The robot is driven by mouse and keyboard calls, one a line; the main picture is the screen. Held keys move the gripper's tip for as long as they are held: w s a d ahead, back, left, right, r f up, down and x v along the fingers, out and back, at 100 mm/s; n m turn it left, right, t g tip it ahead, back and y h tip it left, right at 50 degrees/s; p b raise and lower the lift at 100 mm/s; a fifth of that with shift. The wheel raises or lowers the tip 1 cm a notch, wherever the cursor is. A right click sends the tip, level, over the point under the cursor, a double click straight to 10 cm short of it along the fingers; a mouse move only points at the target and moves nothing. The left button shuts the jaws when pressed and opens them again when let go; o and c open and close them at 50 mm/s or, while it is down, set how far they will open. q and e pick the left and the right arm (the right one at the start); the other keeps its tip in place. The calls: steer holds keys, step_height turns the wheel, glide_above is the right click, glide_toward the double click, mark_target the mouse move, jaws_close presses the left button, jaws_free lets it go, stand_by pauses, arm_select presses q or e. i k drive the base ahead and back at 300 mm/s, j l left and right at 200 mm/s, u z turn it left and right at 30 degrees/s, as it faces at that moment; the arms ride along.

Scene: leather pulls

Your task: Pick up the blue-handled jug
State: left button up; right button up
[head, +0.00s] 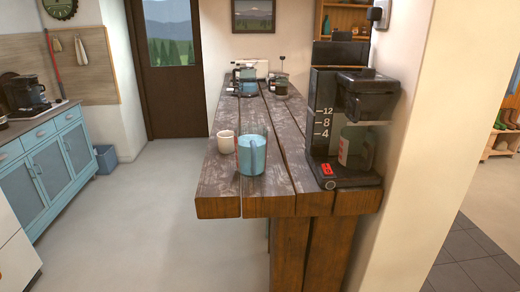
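A clear jug with a blue handle and light blue contents or lower body (251,155) stands upright near the front end of the wooden counter. Its handle faces the camera. A small cream cup (226,142) stands just left of it, close or touching; I cannot tell which. Neither of my grippers is in view.
A black coffee machine (326,115) with a carafe (352,148) inside stands at the counter's right, beside a wall. Further coffee makers (246,80) stand at the back of the wooden counter (217,180). Blue cabinets (55,160) line the left. The floor (150,220) between is clear.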

mark_target(250, 139)
steer(key=i+j+z, duration=0.15)
steer(key=i+j, duration=0.2)
steer(key=i+j+z, duration=0.15)
steer(key=i+j, duration=0.15)
steer(key=j, duration=0.2)
steer(key=i+j+z, duration=0.15)
steer(key=i+j, duration=0.15)
steer(key=j, duration=0.15)
